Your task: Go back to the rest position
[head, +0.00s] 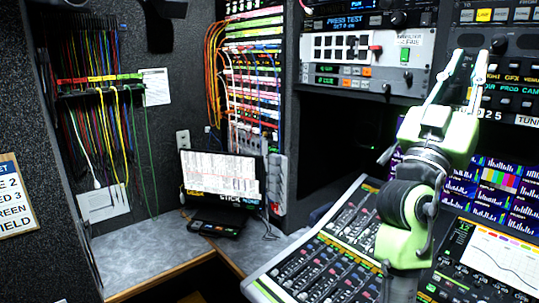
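My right gripper (468,75) is raised on the right side of the head view, at the end of my green and black arm. Its two pale fingers are spread apart and point up, with nothing between them. It shows in front of the rack panels and above the mixing console (325,250); I cannot tell its exact distance from them. My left gripper is not in view.
A laptop-like device (222,178) stands on the grey corner counter (140,250). Patch cables (100,125) hang on the left wall. A rack unit (365,55) and lit screens (500,255) fill the right side. Part of the counter at left is bare.

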